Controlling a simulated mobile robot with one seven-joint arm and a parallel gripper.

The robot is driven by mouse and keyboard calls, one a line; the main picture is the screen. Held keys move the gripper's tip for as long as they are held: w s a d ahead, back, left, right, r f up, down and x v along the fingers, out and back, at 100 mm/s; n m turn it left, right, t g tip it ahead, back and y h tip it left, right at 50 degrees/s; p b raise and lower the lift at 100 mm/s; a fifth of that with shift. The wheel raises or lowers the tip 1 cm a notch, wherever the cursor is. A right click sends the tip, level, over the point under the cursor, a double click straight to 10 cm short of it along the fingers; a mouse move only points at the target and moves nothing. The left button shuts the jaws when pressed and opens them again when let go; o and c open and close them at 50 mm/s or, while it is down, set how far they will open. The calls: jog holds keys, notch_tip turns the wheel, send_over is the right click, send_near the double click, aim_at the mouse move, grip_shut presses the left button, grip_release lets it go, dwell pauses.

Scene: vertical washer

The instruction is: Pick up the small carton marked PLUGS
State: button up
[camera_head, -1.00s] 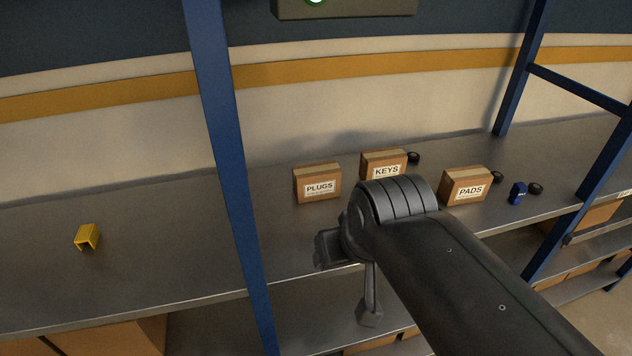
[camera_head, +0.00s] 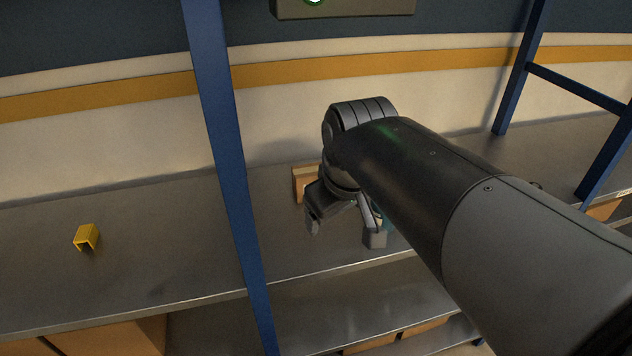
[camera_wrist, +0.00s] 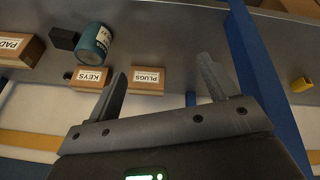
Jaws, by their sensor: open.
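The small PLUGS carton (camera_wrist: 147,80) is brown with a white label and stands on the metal shelf. In the wrist view it appears between my open fingers, nearer the left one. In the head view only its left edge (camera_head: 299,186) shows; my arm hides the rest. My gripper (camera_head: 343,229) is open and empty, in front of the carton in the head view. The two fingers also show in the wrist view (camera_wrist: 162,80). I cannot tell the exact gap to the carton.
The KEYS carton (camera_wrist: 90,79) stands beside PLUGS, with a teal can (camera_wrist: 95,43) and the PAD-marked carton (camera_wrist: 17,48) farther left. A blue post (camera_head: 228,160) rises at the shelf front. A yellow bracket (camera_head: 87,237) lies left of it, with bare shelf around.

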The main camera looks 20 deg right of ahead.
jog(key=w+d+r+n+g, duration=0.15)
jog(key=w+n, duration=0.45)
jog(key=w, duration=0.7)
jog(key=n+g+h, duration=0.1)
jog(key=n+g, duration=0.2)
jog(key=n, duration=0.5)
send_over(313, 168)
jog(key=s, duration=0.1)
notch_tip(313, 168, down, 6)
jog(key=shift+a, duration=0.15)
jog(key=shift+w+f, duration=0.4)
jog(key=shift+f, duration=0.1)
jog(key=f, duration=0.7)
jog(key=d+f, duration=0.1)
jog(key=f, duration=0.2)
jog(key=shift+s+d+f, duration=0.1)
jog(key=shift+f, duration=0.1)
jog(key=c, duration=1.2)
